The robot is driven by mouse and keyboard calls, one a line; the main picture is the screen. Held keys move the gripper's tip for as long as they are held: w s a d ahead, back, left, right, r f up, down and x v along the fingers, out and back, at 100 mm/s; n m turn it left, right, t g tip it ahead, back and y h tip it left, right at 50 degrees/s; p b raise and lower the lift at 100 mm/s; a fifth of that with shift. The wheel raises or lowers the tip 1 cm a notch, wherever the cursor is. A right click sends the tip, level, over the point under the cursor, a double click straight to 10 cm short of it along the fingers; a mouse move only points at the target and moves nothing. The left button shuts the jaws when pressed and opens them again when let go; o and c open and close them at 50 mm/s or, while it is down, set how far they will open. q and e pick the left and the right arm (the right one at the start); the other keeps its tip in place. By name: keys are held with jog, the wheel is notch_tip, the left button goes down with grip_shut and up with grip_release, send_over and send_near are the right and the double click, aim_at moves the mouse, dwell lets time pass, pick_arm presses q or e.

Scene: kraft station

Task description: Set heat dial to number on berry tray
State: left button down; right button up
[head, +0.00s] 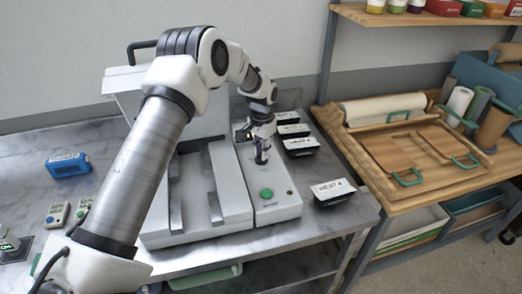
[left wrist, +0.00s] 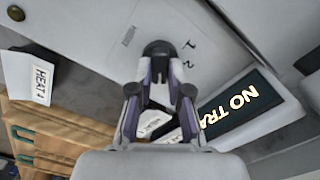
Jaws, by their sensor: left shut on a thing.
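My left gripper (head: 261,157) reaches down onto the long white control panel (head: 277,209) of the machine. In the left wrist view my left gripper (left wrist: 159,66) is shut on the dark heat dial (left wrist: 158,47). The printed numbers 1 and 2 show beside the dial; other numbers and its pointer are hidden or unclear. A dark berry tray (head: 334,193) with a white label lies right of the panel. Its label (left wrist: 42,82) seems to read HEAT 4 in the left wrist view. My right gripper is not in view.
A lit display (left wrist: 240,105) reads NO TRA, its end cut off. A green button (head: 266,193) is at the panel's near end. Several labelled dark trays (head: 301,146) line the panel's right. A blue device (head: 68,166) is far left. A wooden bench (head: 361,157) adjoins the metal table.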

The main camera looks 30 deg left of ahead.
pick_arm(q)
jog(key=shift+m, duration=0.4)
jog(key=c, duration=1.1)
grip_release()
jog(key=shift+w+d+f, duration=0.1)
jog(key=shift+w+f, duration=0.1)
jog(key=shift+w, duration=0.15)
notch_tip(320, 180, up, 12)
